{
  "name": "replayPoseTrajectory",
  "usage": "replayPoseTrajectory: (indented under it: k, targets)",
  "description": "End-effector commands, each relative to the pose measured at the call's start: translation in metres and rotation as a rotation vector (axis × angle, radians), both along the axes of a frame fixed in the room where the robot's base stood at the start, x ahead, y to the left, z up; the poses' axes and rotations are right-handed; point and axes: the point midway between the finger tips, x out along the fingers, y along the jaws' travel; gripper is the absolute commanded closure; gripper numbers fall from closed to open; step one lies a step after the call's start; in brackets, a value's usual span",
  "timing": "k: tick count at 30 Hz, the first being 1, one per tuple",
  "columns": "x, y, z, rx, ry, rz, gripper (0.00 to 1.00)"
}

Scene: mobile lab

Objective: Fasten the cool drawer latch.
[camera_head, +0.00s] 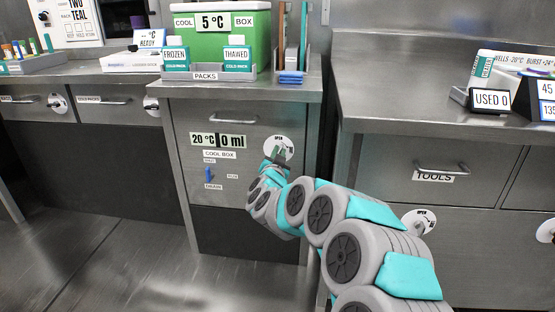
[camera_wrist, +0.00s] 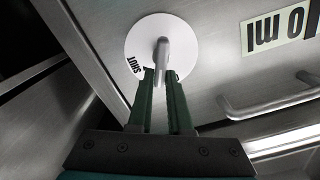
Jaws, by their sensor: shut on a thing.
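The drawer latch is a grey lever (camera_wrist: 162,52) on a round white disc (camera_wrist: 140,40), on the steel front below the green cool box. In the wrist view the word SHUT is partly visible beside the fingers, upside down. The drawer front (camera_head: 240,120) looks flush with the cabinet.
A drawer handle (camera_head: 234,121) and a "0 ml" label (camera_wrist: 280,30) lie beside the latch. The green cool box (camera_head: 220,40) and packs tray (camera_head: 205,76) stand above on the counter. A TOOLS drawer (camera_head: 440,168) stands to the right. The floor at left (camera_head: 100,260) is clear.

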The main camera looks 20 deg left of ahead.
Motion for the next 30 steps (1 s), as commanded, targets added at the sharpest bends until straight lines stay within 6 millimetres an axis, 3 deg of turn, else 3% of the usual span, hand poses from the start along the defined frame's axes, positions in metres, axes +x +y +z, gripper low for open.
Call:
replayPoseTrajectory:
  k: [30]
  targets:
    - [0.002, -0.010, -0.015, 0.903, 0.215, -0.002, 1.00]
